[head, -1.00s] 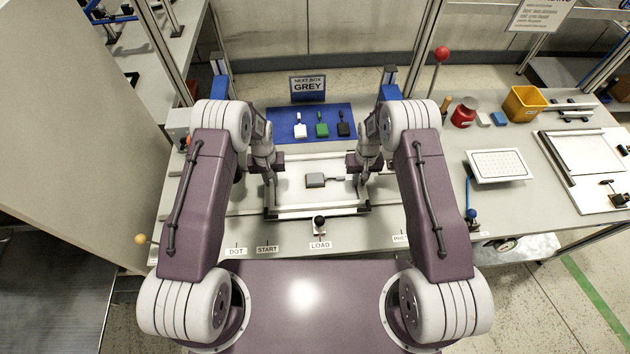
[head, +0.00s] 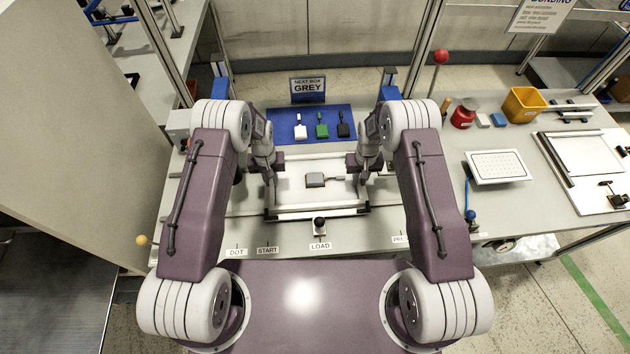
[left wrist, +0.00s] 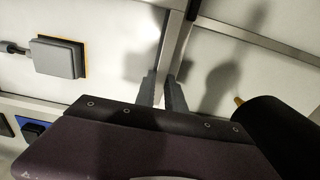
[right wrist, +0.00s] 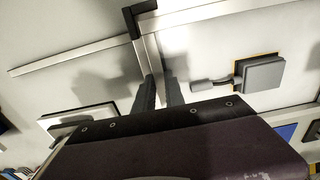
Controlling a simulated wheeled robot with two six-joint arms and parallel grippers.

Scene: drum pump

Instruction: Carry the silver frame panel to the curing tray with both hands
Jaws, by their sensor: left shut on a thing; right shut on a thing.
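The silver frame panel (head: 295,194) is a white sheet with silver edges, in front of me at the middle of the bench. A grey box (head: 315,179) with a short cable lies on it; it also shows in the left wrist view (left wrist: 58,57) and right wrist view (right wrist: 260,73). My left gripper (head: 268,176) is shut on the panel's left edge, with a silver rail between its fingers (left wrist: 162,90). My right gripper (head: 361,175) is shut on the right edge (right wrist: 159,90). A white dotted tray (head: 497,165), possibly the curing tray, sits to the right.
A blue mat (head: 285,115) with white, green and black boxes lies behind the panel. A black-knobbed lever (head: 319,224) stands in front. At right are a red pot (head: 463,115), a yellow bin (head: 523,103) and a large white framed board (head: 597,155).

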